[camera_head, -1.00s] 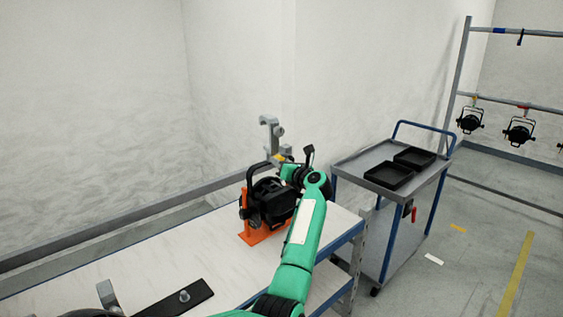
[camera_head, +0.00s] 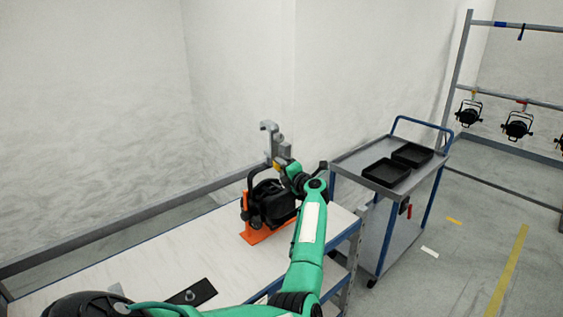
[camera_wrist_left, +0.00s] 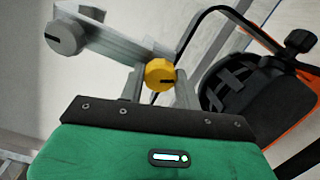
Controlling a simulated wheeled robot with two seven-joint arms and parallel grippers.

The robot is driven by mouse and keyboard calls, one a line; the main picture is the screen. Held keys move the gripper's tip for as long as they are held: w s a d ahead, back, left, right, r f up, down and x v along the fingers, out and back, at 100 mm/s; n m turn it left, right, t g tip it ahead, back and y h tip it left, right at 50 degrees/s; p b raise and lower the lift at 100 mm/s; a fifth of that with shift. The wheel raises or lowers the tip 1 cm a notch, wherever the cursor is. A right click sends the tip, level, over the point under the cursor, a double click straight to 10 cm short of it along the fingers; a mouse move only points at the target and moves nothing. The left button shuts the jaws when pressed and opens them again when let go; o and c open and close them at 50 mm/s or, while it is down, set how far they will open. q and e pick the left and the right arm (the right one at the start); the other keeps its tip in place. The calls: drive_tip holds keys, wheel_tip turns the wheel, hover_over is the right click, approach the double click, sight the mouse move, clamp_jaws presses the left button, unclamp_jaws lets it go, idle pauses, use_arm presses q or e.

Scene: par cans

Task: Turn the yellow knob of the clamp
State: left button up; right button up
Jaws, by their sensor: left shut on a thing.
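The grey hook-shaped clamp (camera_head: 270,143) stands upright above the black par can (camera_head: 268,203), which sits in an orange stand (camera_head: 252,236) on the table. The clamp's yellow knob (camera_head: 277,166) is small in the head view. In the left wrist view the yellow knob (camera_wrist_left: 159,73) shows close up, with a dark slot, between the grey fingers of my left gripper (camera_wrist_left: 160,84). The gripper is shut on it. A round grey knob (camera_wrist_left: 66,37) is on the clamp at upper left. In the head view my left gripper (camera_head: 283,168) reaches the clamp from the right. My right gripper is not in view.
The white table (camera_head: 130,262) is mostly clear, with a black plate (camera_head: 190,295) near the front. A trolley (camera_head: 350,163) with two black trays (camera_head: 386,172) stands to the right. Several par cans (camera_head: 517,125) hang from a rack (camera_head: 530,98) at far right.

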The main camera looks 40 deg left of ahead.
use_arm(q)
drive_tip(key=m+p, duration=1)
drive_tip(key=m, duration=0.6)
drive_tip(key=shift+f+m, duration=0.1)
drive_tip(key=shift+m, duration=0.2)
drive_tip(key=m, duration=0.8)
drive_tip(key=shift+s, duration=0.1)
drive_tip(key=m, duration=0.3)
drive_tip(key=shift+m, duration=0.4)
drive_tip(key=m, duration=0.5)
drive_tip(key=shift+m, duration=2.5)
